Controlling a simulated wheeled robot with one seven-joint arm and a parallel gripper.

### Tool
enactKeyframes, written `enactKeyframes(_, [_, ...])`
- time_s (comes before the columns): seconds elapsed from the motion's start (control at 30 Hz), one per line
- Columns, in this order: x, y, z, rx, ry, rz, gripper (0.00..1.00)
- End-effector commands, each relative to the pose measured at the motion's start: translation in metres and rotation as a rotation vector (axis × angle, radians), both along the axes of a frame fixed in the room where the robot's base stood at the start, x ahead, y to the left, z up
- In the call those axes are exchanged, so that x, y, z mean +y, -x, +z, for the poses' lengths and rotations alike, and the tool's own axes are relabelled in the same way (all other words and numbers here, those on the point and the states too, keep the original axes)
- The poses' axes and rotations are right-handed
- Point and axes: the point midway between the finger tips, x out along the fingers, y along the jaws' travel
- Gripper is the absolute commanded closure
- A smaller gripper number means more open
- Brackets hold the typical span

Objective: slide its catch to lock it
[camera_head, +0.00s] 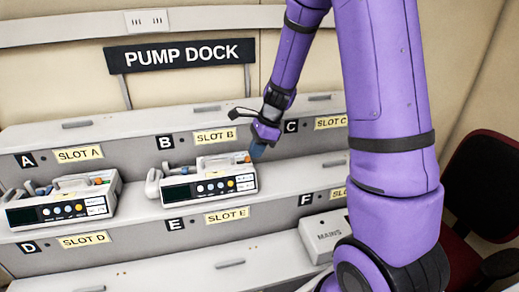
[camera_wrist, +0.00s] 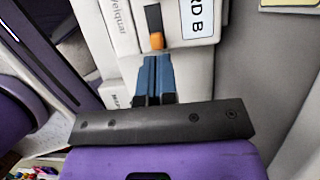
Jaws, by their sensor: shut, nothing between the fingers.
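A white infusion pump (camera_head: 208,181) with a dark display stands on the shelf below the SLOT B label. In the wrist view its casing (camera_wrist: 130,30) carries a white label ending in "RD B". An orange catch (camera_wrist: 157,41) sits at the lower end of a dark slot in that casing. My gripper (camera_head: 257,151) is at the pump's right end, its blue fingers (camera_wrist: 158,76) shut together and empty. The fingertips are just below the catch in the wrist view; I cannot tell whether they touch it.
A second pump (camera_head: 62,202) stands to the left, below SLOT A. A grey MAINS box (camera_head: 326,236) is at the lower right. The shelf right of the slot B pump looks clear. A dark red chair (camera_head: 485,185) stands at the right.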

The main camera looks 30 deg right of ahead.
Motion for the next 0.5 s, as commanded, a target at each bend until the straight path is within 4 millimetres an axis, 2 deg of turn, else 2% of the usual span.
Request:
enactKeyframes(0.17, [0.001, 0.0, 0.0, 0.0, 0.0, 0.001, 1.0])
enactKeyframes(0.4, [0.024, -0.008, 0.0, 0.0, 0.0, 0.003, 1.0])
enactKeyframes(0.5, [0.025, -0.008, 0.0, 0.001, 0.0, 0.0, 1.0])
